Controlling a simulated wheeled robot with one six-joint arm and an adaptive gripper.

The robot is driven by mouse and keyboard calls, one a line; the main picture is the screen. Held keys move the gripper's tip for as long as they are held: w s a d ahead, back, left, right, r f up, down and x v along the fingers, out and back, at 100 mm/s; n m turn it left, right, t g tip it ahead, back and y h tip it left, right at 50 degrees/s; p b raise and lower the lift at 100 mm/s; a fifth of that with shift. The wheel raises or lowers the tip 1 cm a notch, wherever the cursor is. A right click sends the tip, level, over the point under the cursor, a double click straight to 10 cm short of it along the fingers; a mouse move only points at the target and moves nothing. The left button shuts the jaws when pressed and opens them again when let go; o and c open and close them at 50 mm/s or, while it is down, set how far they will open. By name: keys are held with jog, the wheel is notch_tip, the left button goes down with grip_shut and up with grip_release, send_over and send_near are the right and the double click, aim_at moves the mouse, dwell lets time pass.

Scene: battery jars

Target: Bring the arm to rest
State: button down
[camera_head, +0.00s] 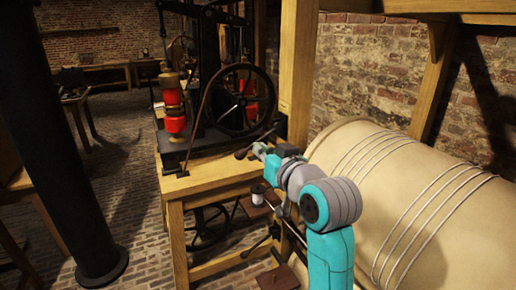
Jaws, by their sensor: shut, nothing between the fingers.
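My arm, teal and grey, rises from the bottom right of the head view and reaches away toward the wooden bench (215,178). My gripper (257,149) is at its far end, small in the picture, beside the bench's right end. It is shut, with nothing seen in it. Its fingertips are hard to make out against the dark machine parts behind.
A dark machine with a flywheel (245,97) and red cylinders (174,110) stands on the bench. A large cream drum (420,205) lies close on the right of my arm. A black column (75,180) stands at left. Brick floor (130,205) is open between column and bench.

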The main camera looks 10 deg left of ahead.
jog(key=s+d+f+m+t+h, duration=0.15)
jog(key=d+f, duration=0.25)
jog(key=f, duration=0.6)
jog(key=s+d+f+m+g+h, duration=0.1)
jog(key=s+d+f, duration=0.25)
jog(key=f, duration=0.65)
jog(key=s+d+f+m+h, duration=0.25)
jog(key=s+d+f, duration=0.55)
jog(key=s+f, duration=0.4)
jog(key=s+d+f+h, duration=0.2)
jog(key=s+d+f, duration=0.15)
jog(key=s, duration=0.45)
jog(key=s+d+f+h, duration=0.1)
jog(key=s+d+f, duration=0.25)
jog(key=s, duration=0.55)
jog(key=s+d+r+m+h, duration=0.1)
jog(key=s+d+r, duration=0.2)
jog(key=s, duration=1.5)
jog(key=shift+s+h, duration=0.15)
jog(key=shift+h, duration=0.15)
jog(key=shift+r, duration=0.1)
